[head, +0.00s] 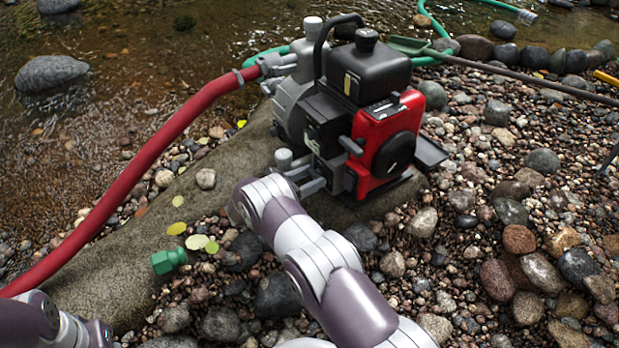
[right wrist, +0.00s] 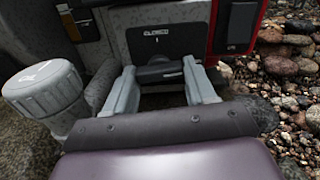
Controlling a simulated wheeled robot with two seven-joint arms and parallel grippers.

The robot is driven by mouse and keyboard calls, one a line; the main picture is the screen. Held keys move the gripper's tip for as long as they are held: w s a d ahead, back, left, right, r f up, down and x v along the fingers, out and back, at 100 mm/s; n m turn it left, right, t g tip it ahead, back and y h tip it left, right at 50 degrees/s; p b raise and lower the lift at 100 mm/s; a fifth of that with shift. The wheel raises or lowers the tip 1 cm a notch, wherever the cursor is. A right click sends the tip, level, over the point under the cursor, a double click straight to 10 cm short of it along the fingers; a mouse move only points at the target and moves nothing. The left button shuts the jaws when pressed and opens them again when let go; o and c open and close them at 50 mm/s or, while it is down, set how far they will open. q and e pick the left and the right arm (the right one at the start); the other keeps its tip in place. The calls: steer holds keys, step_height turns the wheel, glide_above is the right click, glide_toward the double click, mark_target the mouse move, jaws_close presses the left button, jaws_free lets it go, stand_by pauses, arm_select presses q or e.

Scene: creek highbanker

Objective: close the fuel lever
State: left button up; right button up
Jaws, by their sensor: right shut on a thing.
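The pump engine (head: 375,115), with a red housing and a black tank, sits on a flat rock beside the creek. My right gripper (head: 312,176) is at the engine's near lower side. In the right wrist view, its two grey fingers (right wrist: 161,76) are on either side of a dark fuel lever (right wrist: 165,72) and are shut on it. The lever lies across, just under a dark label plate (right wrist: 158,36) that seems to read "CLOSED". The fingers hide the lever's ends. My left gripper is out of view; only part of the left arm shows at the lower left.
A thick red hose (head: 140,165) runs from the pump to the lower left. A green fitting (head: 168,260) lies on the rock near my right arm. A grey ribbed cap (right wrist: 46,92) stands left of the fingers. Stones and gravel (head: 470,220) cover the right side.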

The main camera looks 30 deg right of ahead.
steer(key=n, duration=0.4)
steer(key=shift+p, duration=0.35)
steer(key=n, duration=0.4)
steer(key=shift+s+n, duration=0.1)
steer(key=shift+n, duration=0.3)
steer(key=n, duration=0.4)
steer(key=shift+p, duration=0.3)
steer(key=shift+n, duration=2)
steer(key=o, duration=1)
steer(key=shift+o, duration=0.2)
steer(key=shift+r, duration=0.1)
